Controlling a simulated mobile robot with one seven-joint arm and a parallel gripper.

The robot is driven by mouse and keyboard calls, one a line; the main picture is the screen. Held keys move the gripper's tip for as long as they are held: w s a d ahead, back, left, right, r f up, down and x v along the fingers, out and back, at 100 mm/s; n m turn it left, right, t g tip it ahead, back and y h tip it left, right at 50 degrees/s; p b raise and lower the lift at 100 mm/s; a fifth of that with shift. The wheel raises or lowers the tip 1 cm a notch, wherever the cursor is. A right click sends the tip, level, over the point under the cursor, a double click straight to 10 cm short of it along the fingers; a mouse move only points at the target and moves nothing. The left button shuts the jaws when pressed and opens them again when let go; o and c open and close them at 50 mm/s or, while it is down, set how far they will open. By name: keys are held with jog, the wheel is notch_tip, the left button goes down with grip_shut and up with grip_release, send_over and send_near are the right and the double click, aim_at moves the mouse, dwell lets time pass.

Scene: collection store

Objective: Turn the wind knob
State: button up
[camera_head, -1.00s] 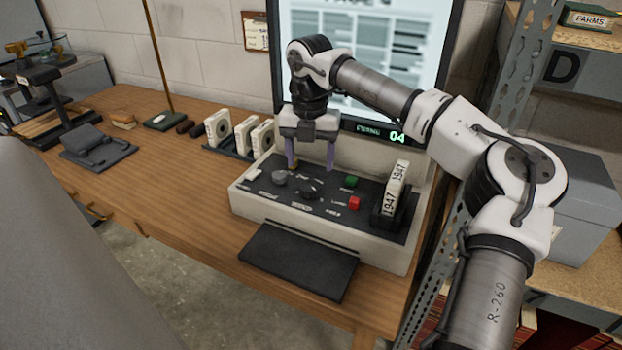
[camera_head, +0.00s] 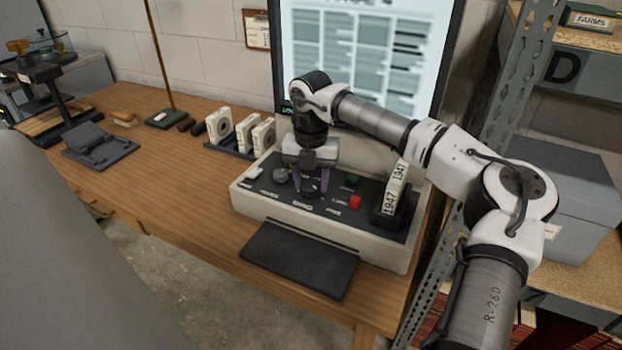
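The reader console (camera_head: 268,207) is a pale box with a dark sloping top on the wooden bench. A dark round knob (camera_head: 311,190) sits near the middle of the panel, and a grey knob (camera_head: 280,176) is to its left. The printed labels are too small to read, so I cannot tell which is the wind knob. My gripper (camera_head: 311,187) points down at the middle knob, with its purple fingers on either side. The fingers partly hide this knob. I cannot tell whether they press on it.
A green button (camera_head: 351,180), a red button (camera_head: 355,201) and an upright 1947 box (camera_head: 394,190) are right of the knobs. White film boxes (camera_head: 219,127) stand behind left. A lit screen (camera_head: 360,50) rises behind. Metal shelving (camera_head: 497,90) is close on the right.

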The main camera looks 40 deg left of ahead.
jog(key=shift+c, duration=1.3)
jog(key=n, duration=0.4)
jog(key=shift+n, duration=0.4)
jog(key=n, duration=0.3)
jog(key=shift+n, duration=0.3)
jog(key=n, duration=0.3)
jog(key=shift+n+p, duration=0.3)
jog(key=shift+p, duration=0.05)
jog(key=n, duration=0.6)
jog(key=shift+p, duration=0.35)
jog(key=n, duration=0.5)
jog(key=shift+n, duration=0.3)
